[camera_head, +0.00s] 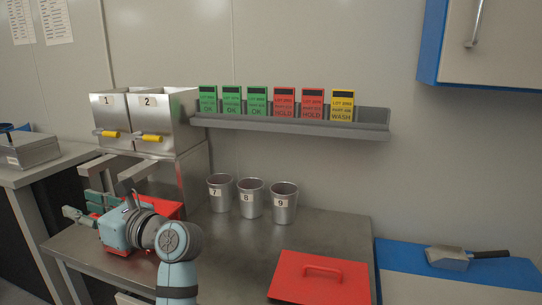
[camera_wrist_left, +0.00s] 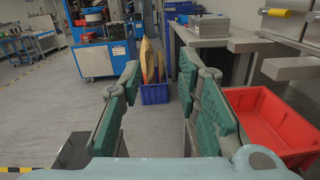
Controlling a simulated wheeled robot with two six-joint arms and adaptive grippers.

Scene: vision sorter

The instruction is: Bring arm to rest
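My left gripper (camera_head: 82,206) is over the left part of the metal table in the head view, its fingers pointing left. In the left wrist view its two green-padded fingers (camera_wrist_left: 165,100) stand wide apart with nothing between them. The gripper is open and empty. Part of a red bin (camera_head: 165,208) shows behind my left wrist in the head view. In the left wrist view a red bin (camera_wrist_left: 268,115) is to the right of the fingers. My right arm and gripper are not in view.
Three metal cups (camera_head: 251,198) stand at the table's back. A red lid (camera_head: 320,280) lies at the front right. Two numbered metal bins (camera_head: 160,115) stand at back left. A shelf (camera_head: 290,126) holds several coloured cards. The table between is clear.

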